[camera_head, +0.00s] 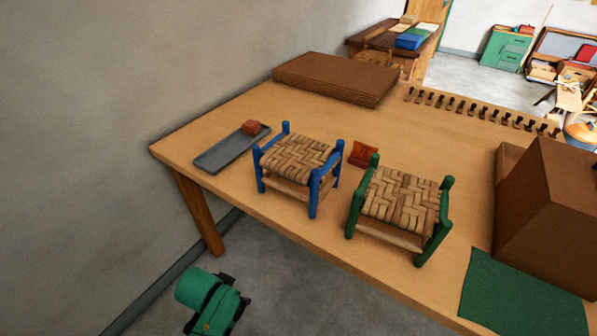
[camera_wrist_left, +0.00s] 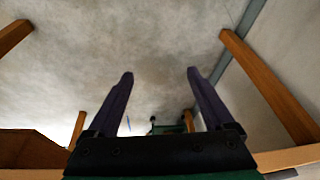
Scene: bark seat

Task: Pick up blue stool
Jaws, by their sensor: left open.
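The blue stool (camera_head: 297,166) stands upright on the wooden table, with blue posts and a woven bark seat. It is left of a similar green stool (camera_head: 400,208), and a gap separates them. My left gripper (camera_wrist_left: 160,76) shows in the left wrist view with its two dark fingers spread apart and nothing between them. In the head view, part of my green left arm is at the bottom left, below the table's front edge and clear of the blue stool. My right gripper is not in view.
On the table (camera_head: 240,195) are a grey tray (camera_head: 220,153) with a reddish-brown block (camera_head: 252,127), a red card (camera_head: 363,153), stacked brown sheets (camera_head: 335,79), a row of pegs (camera_head: 480,108), a brown box (camera_head: 550,205) and a green mat (camera_head: 520,297). A wall runs along the left.

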